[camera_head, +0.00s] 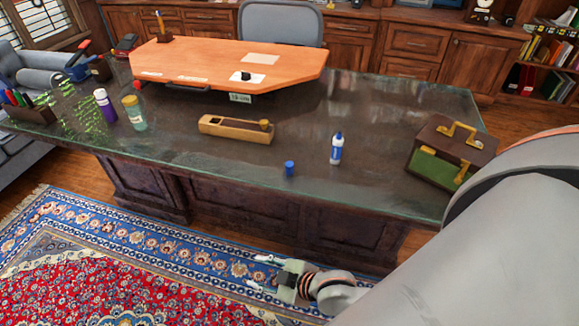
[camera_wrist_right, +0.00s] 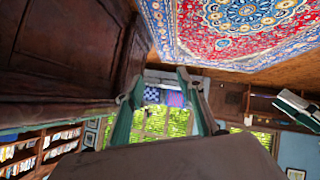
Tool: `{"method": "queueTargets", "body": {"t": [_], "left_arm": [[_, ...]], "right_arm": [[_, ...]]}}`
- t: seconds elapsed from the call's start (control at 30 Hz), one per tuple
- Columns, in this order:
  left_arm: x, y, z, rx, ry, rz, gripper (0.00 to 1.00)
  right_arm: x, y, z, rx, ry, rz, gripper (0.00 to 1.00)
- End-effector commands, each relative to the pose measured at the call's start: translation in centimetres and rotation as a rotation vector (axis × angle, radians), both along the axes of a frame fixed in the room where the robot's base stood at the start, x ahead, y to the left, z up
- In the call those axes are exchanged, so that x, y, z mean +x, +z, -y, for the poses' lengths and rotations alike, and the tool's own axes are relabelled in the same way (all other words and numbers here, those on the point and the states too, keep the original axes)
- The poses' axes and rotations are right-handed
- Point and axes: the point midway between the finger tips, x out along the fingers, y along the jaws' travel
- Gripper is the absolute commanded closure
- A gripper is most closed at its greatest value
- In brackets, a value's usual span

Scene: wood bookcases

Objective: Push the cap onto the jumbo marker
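The jumbo marker (camera_head: 337,149), white and blue with a narrow blue tip, stands upright on the dark glass-topped desk. The blue cap (camera_head: 289,168) stands apart from it, to its left and nearer the desk's front edge. My right gripper (camera_head: 260,272) is low in front of the desk, over the rug, well below the cap and marker. Its fingers are spread and empty; the right wrist view also shows them apart (camera_wrist_right: 153,85). Neither cap nor marker shows in the wrist view. My left gripper is not in view.
A jar (camera_head: 134,115) and purple bottle (camera_head: 105,106) stand farther left. The desk (camera_head: 380,110) is clear around the cap and marker.

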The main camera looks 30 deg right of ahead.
Motion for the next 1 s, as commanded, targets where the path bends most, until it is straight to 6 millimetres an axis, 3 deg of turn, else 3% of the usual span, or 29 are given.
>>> {"method": "queueTargets", "body": {"t": [0.03, 0.2, 0.37, 0.47, 0.7, 0.9, 1.0], "left_arm": [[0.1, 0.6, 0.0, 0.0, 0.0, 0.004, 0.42], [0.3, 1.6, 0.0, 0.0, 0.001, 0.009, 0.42], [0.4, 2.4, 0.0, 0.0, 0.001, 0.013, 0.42], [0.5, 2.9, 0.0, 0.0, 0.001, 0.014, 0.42], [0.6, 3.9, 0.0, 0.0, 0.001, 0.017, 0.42], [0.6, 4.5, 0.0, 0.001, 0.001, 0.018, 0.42], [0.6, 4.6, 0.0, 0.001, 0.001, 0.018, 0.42]], "right_arm": [[2.4, 1.9, -0.7, -0.077, 0.102, 0.044, 0.62], [6.8, 5.4, -2.1, -0.367, 0.444, 0.142, 0.62], [9.8, 8.4, -0.6, -0.676, 0.756, 0.217, 0.62], [11.5, 10.3, 1.8, -0.877, 0.945, 0.244, 0.62], [14.3, 15.5, 10.6, -1.3, 1.363, 0.227, 0.62], [15.0, 19.5, 17.3, -1.5, 1.616, 0.166, 0.62], [14.9, 20.9, 19.5, -1.55, 1.697, 0.141, 0.62]]}}
